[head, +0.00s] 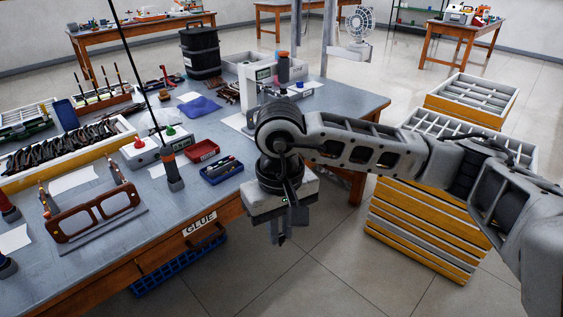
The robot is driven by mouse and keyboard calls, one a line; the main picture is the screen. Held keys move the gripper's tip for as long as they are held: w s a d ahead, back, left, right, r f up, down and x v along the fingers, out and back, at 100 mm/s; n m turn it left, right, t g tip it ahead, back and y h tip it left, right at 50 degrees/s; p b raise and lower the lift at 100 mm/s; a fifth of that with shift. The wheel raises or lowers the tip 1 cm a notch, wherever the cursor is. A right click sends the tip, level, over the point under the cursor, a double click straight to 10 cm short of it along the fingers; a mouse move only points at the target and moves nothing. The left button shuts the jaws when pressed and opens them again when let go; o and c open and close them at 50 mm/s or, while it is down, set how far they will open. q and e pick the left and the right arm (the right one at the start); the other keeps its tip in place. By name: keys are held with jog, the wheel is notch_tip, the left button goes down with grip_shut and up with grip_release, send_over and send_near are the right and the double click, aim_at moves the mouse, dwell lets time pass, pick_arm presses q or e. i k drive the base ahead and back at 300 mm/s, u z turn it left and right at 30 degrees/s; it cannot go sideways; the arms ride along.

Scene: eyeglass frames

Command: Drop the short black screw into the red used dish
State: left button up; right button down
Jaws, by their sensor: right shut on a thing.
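The red dish (203,151) sits on the grey table top, near its front right part, just behind a blue dish (221,171). My right gripper (279,241) points down, to the right of and nearer than the red dish, and appears over the floor past the table's edge. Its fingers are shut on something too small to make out. I cannot pick out the short black screw anywhere. My left gripper is not in view.
The blue dish holds dark pieces. A grey and red bottle (171,168) stands left of the dishes. A brown eyeglass frame (95,215) stands on a holder at the front left. Stacked drawers (420,235) stand on the floor at right.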

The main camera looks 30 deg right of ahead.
aim_at(202, 151)
jog(key=i, duration=0.75)
jog(key=z, duration=0.45)
jog(key=k, duration=0.5)
jog(key=z, duration=1.35)
jog(key=i, duration=1.2)
jog(key=u, duration=2.75)
jog(key=i, duration=0.5)
jog(key=u, duration=0.05)
